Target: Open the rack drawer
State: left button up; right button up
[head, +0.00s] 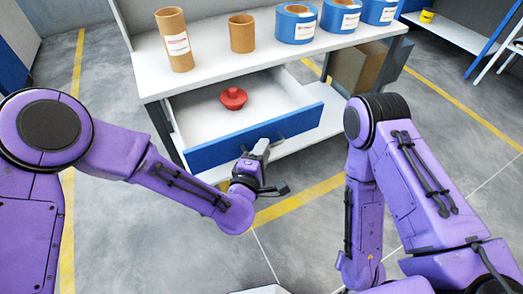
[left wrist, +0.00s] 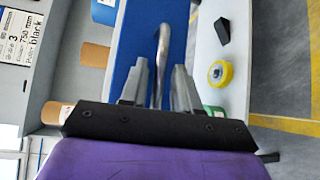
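The rack (head: 215,62) has a white drawer with a blue front (head: 260,138), and the drawer stands pulled out. A red knob-shaped object (head: 233,98) lies inside it. My left gripper (head: 262,148) is at the drawer front. In the left wrist view, the metal handle (left wrist: 164,45) runs along the blue front (left wrist: 138,38) and passes between the two fingers of my left gripper (left wrist: 160,80). The fingers stand apart with gaps beside the bar. My right arm hangs at the right in the head view; its gripper is out of view.
Brown cardboard tubes (head: 174,40) and several blue-and-white rolls (head: 296,24) stand on the rack top. A yellow roll (left wrist: 220,73) and a black piece (left wrist: 222,29) lie on the lower shelf.

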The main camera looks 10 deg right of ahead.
pick_arm(q)
jog(key=b+v, duration=0.1)
jog(key=v, duration=0.9)
jog(key=shift+s, duration=0.2)
jog(key=shift+a, duration=0.1)
jog(key=s+a+f+m+g+y+p, duration=0.1)
jog(key=s+a+f+m+g+y, duration=0.15)
jog(key=a+f, duration=0.55)
jog(key=s+a+f+m+g+y+p, duration=0.15)
jog(key=a+f+m+g+y, duration=0.25)
jog(key=a+f, duration=0.5)
jog(key=s+a+f+g+y, duration=0.2)
jog(key=s+a+f, duration=0.1)
jog(key=s+a, duration=0.4)
jog(key=s+a+f+g+y+p, duration=0.1)
jog(key=s+a+f+g+y, duration=0.1)
jog(key=s+a, duration=0.4)
jog(key=a+y, duration=0.1)
jog(key=a, duration=0.2)
jog(key=shift+s+a+f, duration=0.35)
jog(key=shift+s+f, duration=0.05)
